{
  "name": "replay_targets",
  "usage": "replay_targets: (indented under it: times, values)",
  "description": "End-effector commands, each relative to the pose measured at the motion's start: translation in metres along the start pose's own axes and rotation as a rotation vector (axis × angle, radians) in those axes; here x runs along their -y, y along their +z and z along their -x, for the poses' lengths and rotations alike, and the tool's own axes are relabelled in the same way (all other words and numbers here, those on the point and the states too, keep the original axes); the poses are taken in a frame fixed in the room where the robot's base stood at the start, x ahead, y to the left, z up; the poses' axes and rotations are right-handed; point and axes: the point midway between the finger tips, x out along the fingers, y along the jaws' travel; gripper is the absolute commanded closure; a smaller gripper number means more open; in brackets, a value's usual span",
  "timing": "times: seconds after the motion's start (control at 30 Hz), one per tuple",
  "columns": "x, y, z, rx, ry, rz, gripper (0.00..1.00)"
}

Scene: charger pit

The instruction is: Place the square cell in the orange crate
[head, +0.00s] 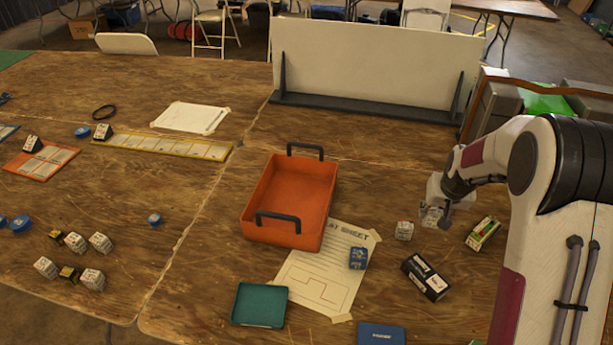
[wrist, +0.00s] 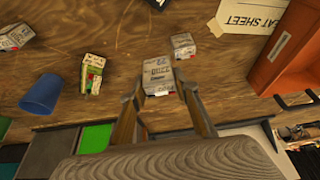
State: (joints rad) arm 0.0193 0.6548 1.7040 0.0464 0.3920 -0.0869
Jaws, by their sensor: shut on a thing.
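The orange crate (head: 255,225) stands open and empty on the wooden table, with dark handles at both ends; it also shows at the right of the wrist view (wrist: 290,45). My gripper (head: 435,214) is to the right of the crate. In the wrist view my gripper (wrist: 160,92) is shut on a pale grey printed block, the square cell (wrist: 158,74), with a small red mark. In the head view the held cell is small and partly covered by the fingers. I cannot tell its height above the table.
A similar pale cell (head: 404,230) stands close by, left of my gripper. A taped sheet (head: 330,262) lies before the crate. A white panel (head: 375,65) stands behind.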

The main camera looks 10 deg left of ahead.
Motion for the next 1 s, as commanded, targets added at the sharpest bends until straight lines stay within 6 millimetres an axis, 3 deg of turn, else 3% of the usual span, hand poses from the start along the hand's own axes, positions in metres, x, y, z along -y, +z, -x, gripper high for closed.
replay_targets:
  times: [0.27, 0.6, 1.0]
  values:
    - [0.063, -0.021, -0.008, -0.001, -0.046, 0.119, 0.98]
    - [0.177, -0.041, -0.013, -0.001, -0.127, 0.321, 0.98]
    - [0.313, -0.035, -0.008, -0.001, -0.226, 0.553, 0.98]
